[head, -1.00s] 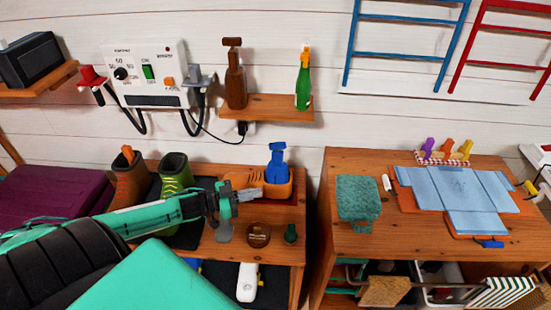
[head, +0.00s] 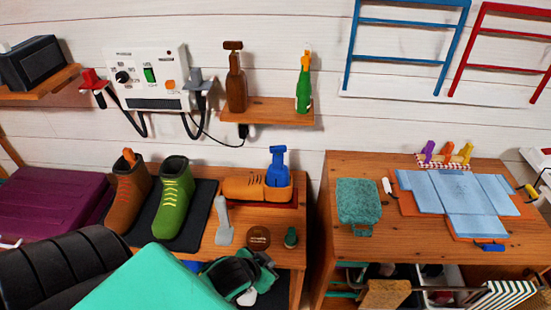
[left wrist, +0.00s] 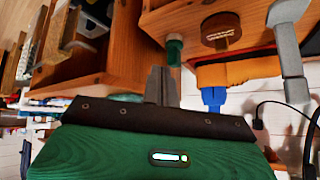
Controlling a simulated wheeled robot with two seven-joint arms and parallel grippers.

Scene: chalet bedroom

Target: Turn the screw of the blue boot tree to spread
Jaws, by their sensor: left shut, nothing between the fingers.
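My left gripper (head: 266,262) is low at the bench's front edge, in front of and well apart from the boot tree. Its grey fingers (left wrist: 160,86) are shut and empty in the left wrist view. My right gripper is not in view.
A brown boot (head: 130,198) and a green boot (head: 174,200) stand on a dark mat. A grey tool (head: 223,222), a round brown tin (head: 258,238) and a small green-capped item (head: 290,238) lie between gripper and boot tree. A second table (head: 350,247) stands to the right.

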